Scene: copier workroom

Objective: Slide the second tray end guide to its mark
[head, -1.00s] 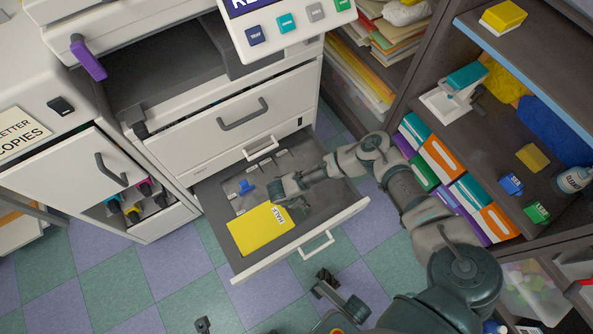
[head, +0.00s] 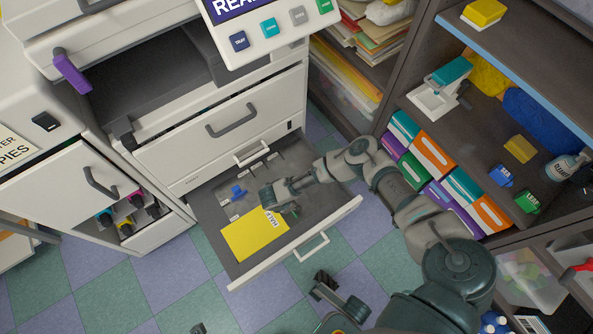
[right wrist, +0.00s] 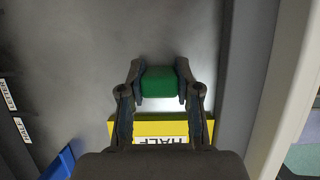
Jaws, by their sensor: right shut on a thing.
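The open paper tray (head: 207,208) juts out below the copier's closed drawer. A yellow sheet stack (head: 247,241) labelled HALF lies in it. A blue guide (head: 237,191) stands behind the stack; its edge shows in the right wrist view (right wrist: 60,163). My right gripper (head: 290,208) is down in the tray beside the stack. In the right wrist view its fingers (right wrist: 160,90) are shut on a green end guide (right wrist: 158,82), close to the stack's labelled edge. In the head view the gripper hides the green guide.
Small LETTER (right wrist: 7,94) and HALF (right wrist: 22,130) labels mark the tray floor. The tray's front wall with its handle (head: 311,247) is near my arm. Open shelves (head: 480,135) with boxes stand right. A copier door (head: 75,195) stands open left.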

